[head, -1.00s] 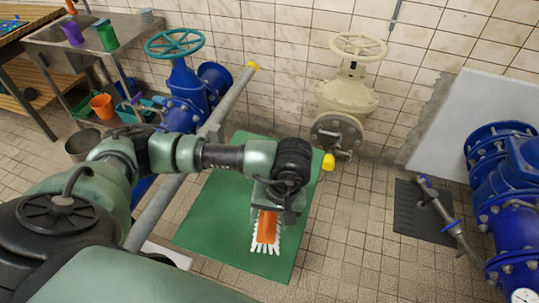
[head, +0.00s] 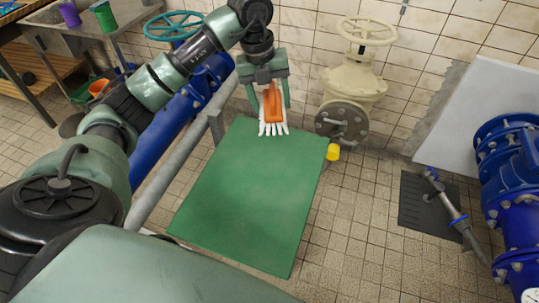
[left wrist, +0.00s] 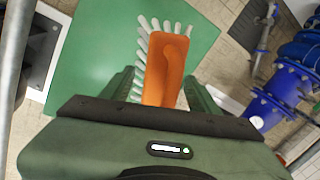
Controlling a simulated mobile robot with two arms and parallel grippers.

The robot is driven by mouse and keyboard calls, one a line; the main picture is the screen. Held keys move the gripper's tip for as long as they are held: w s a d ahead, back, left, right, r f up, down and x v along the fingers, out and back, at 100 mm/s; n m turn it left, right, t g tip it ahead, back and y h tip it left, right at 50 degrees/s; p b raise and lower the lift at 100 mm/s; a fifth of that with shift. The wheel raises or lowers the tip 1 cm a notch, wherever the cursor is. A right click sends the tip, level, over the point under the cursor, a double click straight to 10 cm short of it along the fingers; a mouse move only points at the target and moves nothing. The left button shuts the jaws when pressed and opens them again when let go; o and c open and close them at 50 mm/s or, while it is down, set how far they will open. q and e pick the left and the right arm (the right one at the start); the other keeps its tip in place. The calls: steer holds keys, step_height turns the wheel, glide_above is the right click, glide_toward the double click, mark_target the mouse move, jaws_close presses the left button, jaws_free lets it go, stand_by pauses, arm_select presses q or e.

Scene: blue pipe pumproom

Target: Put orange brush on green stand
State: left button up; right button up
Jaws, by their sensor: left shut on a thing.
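The orange brush (head: 271,104) with white bristles is held between the fingers of my left gripper (head: 268,98), bristles toward the bottom of the picture. In the head view the bristle tips overlap the far edge of the flat green stand (head: 245,195); I cannot tell the height between them. In the left wrist view the brush (left wrist: 166,68) sits between the two green fingers, with the green stand (left wrist: 90,50) behind it. The top of the stand looks bare. My right gripper is out of view.
Blue pipes (head: 510,190) are at the right. A sink table with purple and green cups (head: 104,16) is at the back left.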

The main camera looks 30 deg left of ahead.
arm_select(q)
steer(key=n, duration=0.1)
steer(key=a+r+n, duration=0.1)
steer(key=w+n, duration=0.1)
steer(key=n, duration=0.1)
steer(key=shift+a+r+y, duration=0.2)
steer(key=shift+r+y, duration=0.1)
steer(key=shift+r, duration=0.05)
steer(key=shift+f, duration=0.3)
steer(key=p, duration=0.3)
glide_above(270, 153)
steer(key=shift+n, duration=0.3)
steer(key=f, duration=1.8)
steer(key=shift+s+a+f, duration=0.15)
steer(key=shift+s+f, duration=0.1)
steer(key=shift+s, duration=0.05)
steer(key=shift+f, duration=0.45)
steer(key=o, duration=1.2)
steer(key=r+b, duration=0.1)
steer(key=r, duration=0.3)
steer(key=s+r, duration=0.1)
steer(key=r, duration=0.3)
steer(key=a+r+b, duration=0.1)
steer(key=r, duration=0.3)
steer(key=shift+s+a+b, duration=0.1)
steer(key=shift+s+b, duration=0.2)
steer(key=shift+s, duration=0.05)
